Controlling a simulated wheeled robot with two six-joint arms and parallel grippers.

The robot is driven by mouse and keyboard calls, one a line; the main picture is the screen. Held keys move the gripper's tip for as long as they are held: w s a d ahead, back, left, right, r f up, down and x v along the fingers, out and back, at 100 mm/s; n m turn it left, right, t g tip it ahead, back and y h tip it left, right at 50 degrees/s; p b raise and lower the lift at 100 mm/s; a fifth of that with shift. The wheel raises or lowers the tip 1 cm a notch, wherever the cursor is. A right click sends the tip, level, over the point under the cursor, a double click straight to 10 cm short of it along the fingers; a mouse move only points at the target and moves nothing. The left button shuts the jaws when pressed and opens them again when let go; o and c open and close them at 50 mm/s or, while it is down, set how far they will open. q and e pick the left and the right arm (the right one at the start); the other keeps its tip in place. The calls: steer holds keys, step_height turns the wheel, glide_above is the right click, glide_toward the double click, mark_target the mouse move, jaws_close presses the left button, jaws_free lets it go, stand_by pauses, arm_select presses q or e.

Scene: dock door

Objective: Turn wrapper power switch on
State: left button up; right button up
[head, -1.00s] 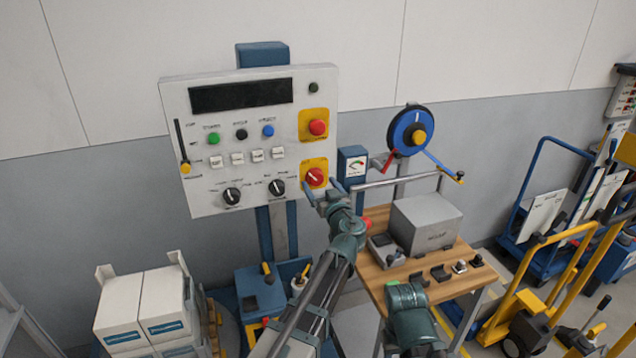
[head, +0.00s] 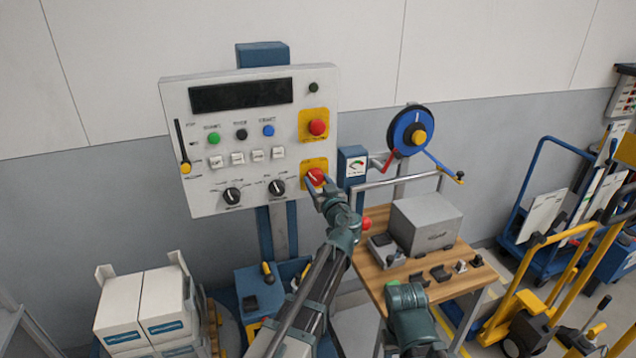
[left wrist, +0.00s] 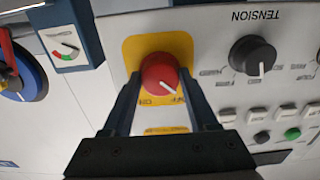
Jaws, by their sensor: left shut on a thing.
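The wrapper control panel (head: 205,120) is a pale upright box with a dark display, buttons and knobs. Its red rotary power switch (head: 315,175) sits on a yellow plate at the lower right. The switch also shows in the left wrist view (left wrist: 158,72), with a white pointer line toward the lower right of that picture. My left gripper (head: 318,184) is shut on the red switch, one finger on each side in the left wrist view (left wrist: 160,85). Its fingers partly hide the plate. My right gripper is out of view.
A red mushroom button (head: 317,127) on yellow is above the switch. Two black knobs (head: 277,188) lie to its left. A small gauge box (head: 352,166) and a blue reel (head: 410,131) stand close on the right, above a wooden table (head: 376,283).

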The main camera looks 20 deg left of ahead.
arm_select(q)
steer(key=shift+c, duration=0.7)
steer(key=m, duration=0.8)
steer(key=shift+m, duration=0.3)
steer(key=m, duration=0.4)
steer(key=shift+m, duration=2.6)
